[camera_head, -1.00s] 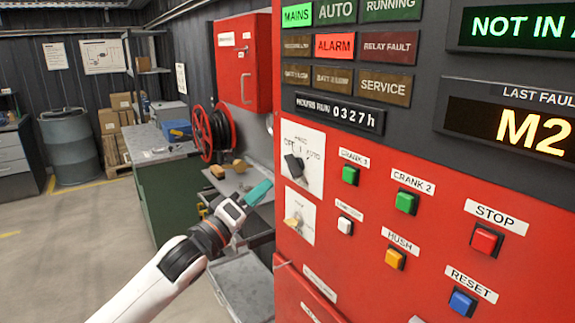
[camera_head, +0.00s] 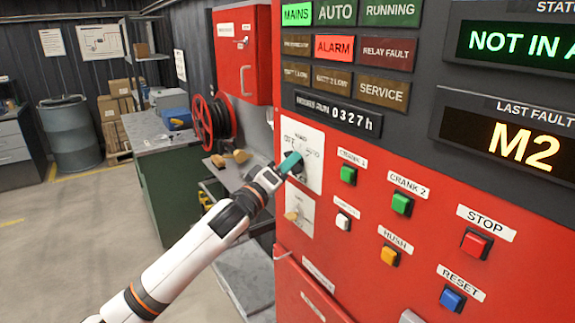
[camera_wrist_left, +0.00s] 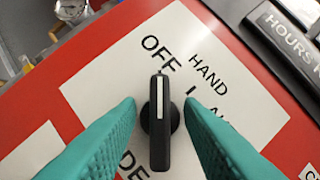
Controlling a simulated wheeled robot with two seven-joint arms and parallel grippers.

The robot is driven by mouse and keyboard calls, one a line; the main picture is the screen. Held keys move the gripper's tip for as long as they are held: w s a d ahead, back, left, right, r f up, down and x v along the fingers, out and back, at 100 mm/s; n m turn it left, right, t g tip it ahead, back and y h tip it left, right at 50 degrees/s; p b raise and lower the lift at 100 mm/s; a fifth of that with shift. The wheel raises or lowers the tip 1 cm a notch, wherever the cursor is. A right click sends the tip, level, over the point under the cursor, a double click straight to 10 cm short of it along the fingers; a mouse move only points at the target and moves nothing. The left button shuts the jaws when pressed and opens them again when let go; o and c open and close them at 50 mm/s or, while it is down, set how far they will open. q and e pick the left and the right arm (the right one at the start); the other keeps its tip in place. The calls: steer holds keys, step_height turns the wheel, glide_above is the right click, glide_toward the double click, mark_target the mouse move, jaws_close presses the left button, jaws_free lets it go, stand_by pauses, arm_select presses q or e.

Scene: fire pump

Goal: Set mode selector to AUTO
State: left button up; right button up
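The mode selector is a black knob with a white pointer line, mounted on a white plate on the red panel; the knob (camera_wrist_left: 160,125) shows clearly in the left wrist view. Its pointer line is toward OFF, with HAND to the right of that. The plate (camera_head: 315,174) shows in the head view, where my gripper hides much of the knob. My left gripper (camera_head: 294,162) is at the plate. In the left wrist view its teal fingers (camera_wrist_left: 160,115) are open, one on each side of the knob, with gaps visible. My right gripper is not in view.
A second white plate with a tan knob (camera_head: 292,216) is just below. CRANK buttons, a white button (camera_head: 342,222), HUSH, STOP (camera_head: 476,243) and RESET buttons lie to the right. A green bench (camera_head: 165,190) and hose reel (camera_head: 214,122) are behind my arm.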

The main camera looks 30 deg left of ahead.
arm_select(q)
steer(key=c, duration=0.6)
steer(key=shift+o, duration=0.2)
steer(key=shift+f+m, duration=0.1)
steer(key=shift+m, duration=0.2)
steer(key=m+g+h, duration=0.1)
steer(key=m+h, duration=0.3)
steer(key=m, duration=0.5)
steer(key=m+g+h+b, duration=0.1)
steer(key=m+g+h, duration=0.1)
steer(key=m, duration=0.7)
steer(key=m+g+h, duration=0.1)
steer(key=m+h, duration=0.4)
steer(key=m, duration=0.3)
steer(key=shift+w+a+m+g+h+b, duration=0.1)
steer(key=shift+a+m+g+h+b, duration=0.2)
steer(key=shift+m+g+b, duration=0.1)
steer(key=o, duration=0.6)
steer(key=shift+d, duration=0.1)
